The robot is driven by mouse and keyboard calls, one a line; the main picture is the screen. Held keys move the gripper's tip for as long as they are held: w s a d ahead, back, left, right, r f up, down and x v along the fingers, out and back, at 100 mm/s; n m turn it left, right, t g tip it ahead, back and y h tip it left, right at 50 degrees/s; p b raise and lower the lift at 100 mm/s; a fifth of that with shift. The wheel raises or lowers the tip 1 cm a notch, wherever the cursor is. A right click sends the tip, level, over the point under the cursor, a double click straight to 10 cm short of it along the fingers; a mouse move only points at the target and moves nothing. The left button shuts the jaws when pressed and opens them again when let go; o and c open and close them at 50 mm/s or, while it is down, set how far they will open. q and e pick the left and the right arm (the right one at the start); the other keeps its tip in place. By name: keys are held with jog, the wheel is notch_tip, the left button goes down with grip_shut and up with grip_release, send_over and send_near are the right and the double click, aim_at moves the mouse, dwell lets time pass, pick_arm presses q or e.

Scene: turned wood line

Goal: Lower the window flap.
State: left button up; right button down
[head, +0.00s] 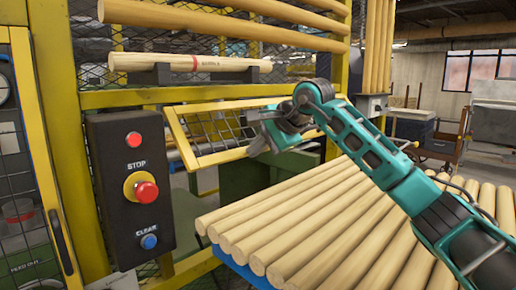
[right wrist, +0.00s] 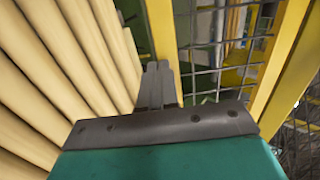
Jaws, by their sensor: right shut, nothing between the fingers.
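The window flap (head: 218,157) is a yellow frame with wire mesh, in the middle of the head view. It is tilted, sticking out from the yellow fence toward me. My right gripper (head: 257,144) is at the right part of the flap's near lower bar. In the right wrist view, its fingers (right wrist: 157,85) are together with nothing between them, close beside the flap's yellow bar (right wrist: 162,35). I cannot tell whether they touch it. My left gripper is not in view.
A dark control box (head: 130,195) with red and blue buttons stands left of the flap. A bed of pale wooden rods (head: 310,215) lies below and right of it.

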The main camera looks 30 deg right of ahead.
jog(key=w+f, duration=0.2)
jog(key=w+a+f+t+b, duration=0.1)
jog(key=w+f, duration=0.1)
jog(key=w, duration=0.1)
jog(key=w+a+f+t+b, duration=0.1)
jog(key=w+f, duration=0.1)
jog(key=shift+w+a+y, duration=0.2)
jog(key=shift+y, duration=0.2)
jog(key=shift+w+a, duration=0.3)
jog(key=shift+w, duration=0.65)
jog(key=shift+r, duration=0.1)
jog(key=shift+s, duration=0.1)
